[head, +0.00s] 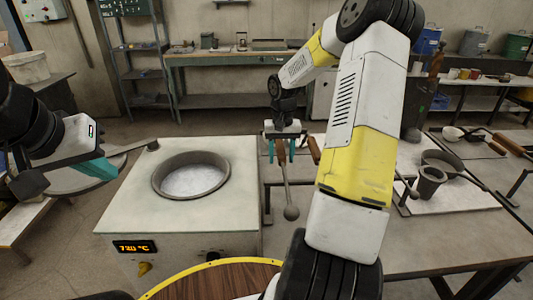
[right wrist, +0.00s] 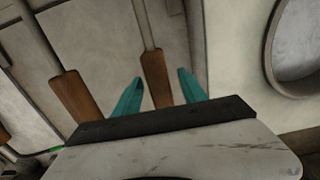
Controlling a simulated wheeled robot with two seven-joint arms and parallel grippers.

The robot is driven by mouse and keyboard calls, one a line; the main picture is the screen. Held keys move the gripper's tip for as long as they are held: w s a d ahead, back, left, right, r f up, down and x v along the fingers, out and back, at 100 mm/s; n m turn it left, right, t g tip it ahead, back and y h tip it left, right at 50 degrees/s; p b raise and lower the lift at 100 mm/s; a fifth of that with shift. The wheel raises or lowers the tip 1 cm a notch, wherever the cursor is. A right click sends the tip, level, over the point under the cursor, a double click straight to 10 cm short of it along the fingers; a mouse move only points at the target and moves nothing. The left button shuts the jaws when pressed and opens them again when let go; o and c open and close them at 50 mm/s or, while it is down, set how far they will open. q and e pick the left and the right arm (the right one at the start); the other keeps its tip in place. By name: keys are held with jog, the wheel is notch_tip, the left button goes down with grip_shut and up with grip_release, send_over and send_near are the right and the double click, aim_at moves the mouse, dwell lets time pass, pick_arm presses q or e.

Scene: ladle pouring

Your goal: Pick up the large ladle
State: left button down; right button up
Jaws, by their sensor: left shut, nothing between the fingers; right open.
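Two ladles with wooden handles lie side by side on the bench right of the furnace. One handle (head: 282,152) has a thin shaft and a small round bowl (head: 291,213). The other handle (head: 314,149) is mostly hidden behind my right arm, its bowl unseen; in the right wrist view this handle (right wrist: 78,96) and its shaft look thicker. I cannot tell for certain which is the large ladle. My right gripper (head: 279,152) is open, its teal fingers on either side of the thin-shafted ladle's handle (right wrist: 156,78). My left gripper (head: 95,171) is shut and empty, left of the furnace.
The furnace (head: 125,205) has a round crucible opening (head: 191,176) and a lit display. On the right, a pale board (head: 470,203) holds a dark pan and a small cup (head: 428,184). Another long-handled ladle (head: 452,133) lies behind. Shelves and a workbench stand at the back.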

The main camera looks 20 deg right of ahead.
jog(key=shift+f, duration=0.45)
jog(key=shift+c, duration=0.2)
grip_shut()
jog(key=shift+w+r, duration=0.1)
dwell(0.8)
